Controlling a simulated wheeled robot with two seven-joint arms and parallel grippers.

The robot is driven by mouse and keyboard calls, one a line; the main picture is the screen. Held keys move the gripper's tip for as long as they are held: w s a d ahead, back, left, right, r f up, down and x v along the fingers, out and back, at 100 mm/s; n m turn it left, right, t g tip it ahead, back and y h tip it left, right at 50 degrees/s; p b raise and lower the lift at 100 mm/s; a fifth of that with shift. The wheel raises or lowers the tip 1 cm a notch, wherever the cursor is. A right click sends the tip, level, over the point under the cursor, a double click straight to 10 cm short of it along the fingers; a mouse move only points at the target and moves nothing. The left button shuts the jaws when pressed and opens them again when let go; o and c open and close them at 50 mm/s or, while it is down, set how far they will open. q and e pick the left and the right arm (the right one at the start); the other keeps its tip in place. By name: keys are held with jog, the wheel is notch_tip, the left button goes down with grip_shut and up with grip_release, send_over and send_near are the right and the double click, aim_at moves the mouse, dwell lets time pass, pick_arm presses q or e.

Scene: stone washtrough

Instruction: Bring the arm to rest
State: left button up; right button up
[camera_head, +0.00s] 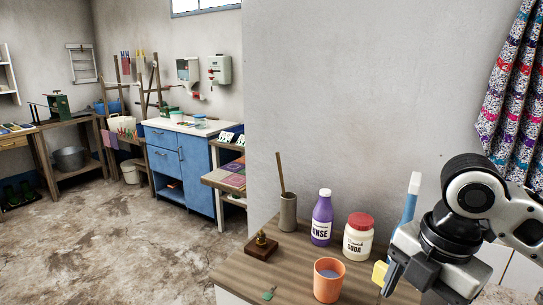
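My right gripper (390,277) is at the lower right, over or in front of the right end of the wooden table (290,250). Its fingers point down and left and are seen edge-on, so I cannot tell whether they are open or shut. A small yellow piece (379,273) shows right beside the fingertips. A slim blue thing with a white top (411,203) rises just behind the gripper. Its lower part is hidden, and I cannot tell whether the gripper touches it. My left gripper is out of view.
On the table stand an orange cup (327,281), a red-lidded soda jar (358,237), a purple rinse bottle (322,218), a holder with a stick (288,212) and a small brass piece on a block (261,246). A patterned curtain (515,90) hangs at right. Open floor (110,240) lies left.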

jog(key=w+a+f+m+t+y, duration=0.25)
jog(key=a+f+m, duration=0.35)
jog(key=f, duration=0.3)
jog(key=w+a+f+m+t+y, duration=0.1)
jog(key=a+f+m+t+y, duration=0.2)
jog(key=a+f+m, duration=0.4)
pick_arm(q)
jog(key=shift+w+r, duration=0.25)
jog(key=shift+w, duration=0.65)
pick_arm(e)
jog(key=s+d+f+m+t+h, duration=0.2)
jog(key=s+d+f+m, duration=0.2)
jog(key=s+f, duration=0.2)
jog(key=s+d+f+m+t+h, duration=0.2)
jog(key=s+d+f+m, duration=0.2)
jog(key=s+f, duration=0.2)
jog(key=shift+f+m, duration=0.3)
jog(key=shift+f, duration=0.5)
